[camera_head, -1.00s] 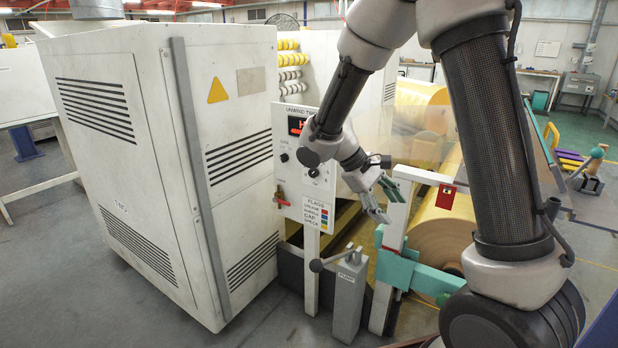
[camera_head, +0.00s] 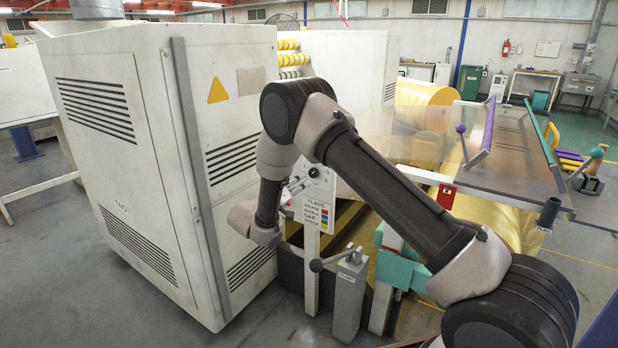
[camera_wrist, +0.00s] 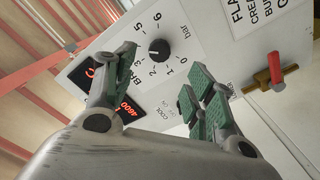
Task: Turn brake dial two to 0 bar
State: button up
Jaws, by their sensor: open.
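A round black dial knob (camera_wrist: 160,50) sits on a white panel in the wrist view, inside a scale from 0 to 6 marked bar. Its white pointer mark seems to face left, around 3 to 4. The label beside it is partly hidden by a finger, so I cannot read a dial number. My gripper (camera_wrist: 160,68) is open and empty, its green-padded fingers spread either side of the knob in the picture, apparently apart from it. In the head view my gripper (camera_head: 299,185) is small, by the panel, with the dial (camera_head: 314,172) just above and right.
A big white cabinet (camera_head: 150,150) stands left. A grey pump post (camera_head: 348,295) with a lever stands below the panel.

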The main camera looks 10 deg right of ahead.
aim_at(312, 174)
jog(key=x, duration=0.7)
jog(key=shift+w+d+f, duration=0.1)
jog(key=shift+w+d, duration=0.15)
jog(key=shift+d, duration=0.05)
jog(key=c, duration=1)
jog(key=shift+c, duration=0.2)
